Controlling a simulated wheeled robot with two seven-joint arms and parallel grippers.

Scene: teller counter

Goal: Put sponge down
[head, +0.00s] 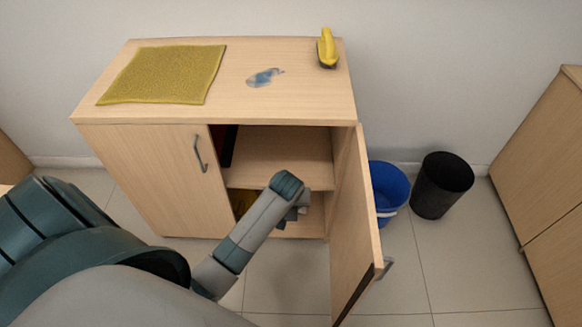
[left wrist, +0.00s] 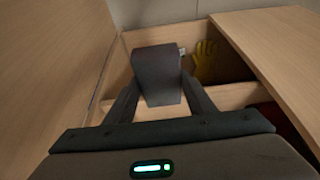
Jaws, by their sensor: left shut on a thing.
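My left gripper (head: 294,214) reaches into the open right side of the wooden cabinet, at the height of the lower compartment. It is partly hidden behind my own wrist in the head view. In the left wrist view the two fingers (left wrist: 157,97) are shut on a dark grey block, which I take to be the sponge (left wrist: 157,72). The sponge is held in front of the cabinet's interior; I cannot tell whether it touches a shelf. In the head view the sponge cannot be made out. My right gripper is not in view.
The cabinet door (head: 352,220) stands open to the right of my arm. A yellow item (left wrist: 207,60) lies inside the cabinet. On top are a yellow cloth (head: 165,74), a blue stain (head: 264,77) and a yellow-handled brush (head: 327,47). A blue bucket (head: 388,188) and black bin (head: 441,186) stand right.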

